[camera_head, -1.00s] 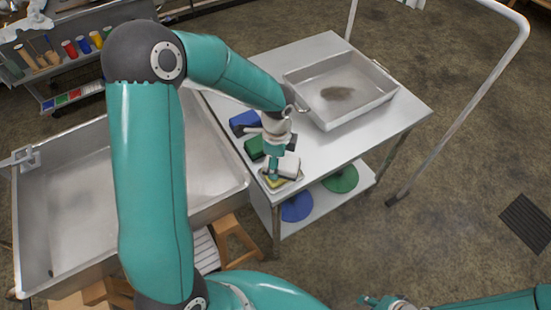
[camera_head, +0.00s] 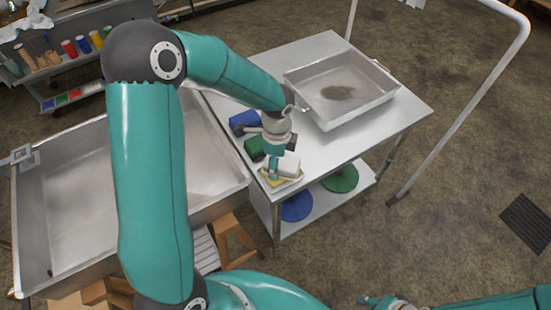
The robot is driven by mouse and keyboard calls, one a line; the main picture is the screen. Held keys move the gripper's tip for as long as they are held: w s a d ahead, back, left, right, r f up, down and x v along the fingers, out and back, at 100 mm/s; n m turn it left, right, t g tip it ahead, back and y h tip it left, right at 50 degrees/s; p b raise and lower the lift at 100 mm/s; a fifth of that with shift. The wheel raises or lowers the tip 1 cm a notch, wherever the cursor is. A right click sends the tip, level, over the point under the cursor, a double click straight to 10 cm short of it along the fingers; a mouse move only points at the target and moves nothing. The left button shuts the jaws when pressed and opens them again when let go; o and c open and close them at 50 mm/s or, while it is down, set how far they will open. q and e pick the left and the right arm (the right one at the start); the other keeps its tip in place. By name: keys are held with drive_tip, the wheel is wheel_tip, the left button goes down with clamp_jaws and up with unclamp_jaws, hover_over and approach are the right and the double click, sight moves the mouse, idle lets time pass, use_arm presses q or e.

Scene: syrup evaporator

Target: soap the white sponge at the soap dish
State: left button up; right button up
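The white sponge (camera_head: 289,163) is at my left gripper (camera_head: 275,167), over the soap dish (camera_head: 295,181) at the near left corner of the steel table. The gripper points down and appears shut on the sponge, though its fingers are small and partly hidden. Yellow soap (camera_head: 274,184) shows just below the sponge. Whether the sponge touches the soap is hard to tell. My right gripper (camera_head: 372,301) is low at the bottom edge, away from the table, and its finger opening is unclear.
Green (camera_head: 254,147) and blue (camera_head: 244,120) blocks lie along the table's left edge. A steel pan (camera_head: 330,119) with a dark patch stands at the back right. A large empty basin (camera_head: 80,215) is at left. Blue (camera_head: 297,206) and green (camera_head: 341,179) discs lie on the lower shelf.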

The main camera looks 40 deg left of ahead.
sight(295, 165)
idle(0.3)
use_arm(q)
drive_tip(key=shift+r+p, duration=2.8)
drive_tip(key=shift+r, duration=0.7)
drive_tip(key=shift+d, duration=0.15)
drive_tip(key=shift+m, duration=0.3)
drive_tip(key=d, duration=0.1)
drive_tip(key=w+d+f, duration=0.1)
drive_tip(key=d, duration=0.2)
drive_tip(key=shift+w+d+f, duration=0.2)
drive_tip(key=shift+w+f, duration=0.1)
drive_tip(key=shift+w, duration=0.05)
drive_tip(key=w+d+n, duration=0.1)
drive_tip(key=n, duration=0.3)
drive_tip(key=w+d+n, duration=0.1)
drive_tip(key=n, duration=0.4)
drive_tip(key=w+d+n, duration=0.1)
drive_tip(key=w+n, duration=0.1)
drive_tip(key=n, duration=0.3)
drive_tip(key=shift+d+f, duration=0.15)
drive_tip(key=shift+f, duration=0.15)
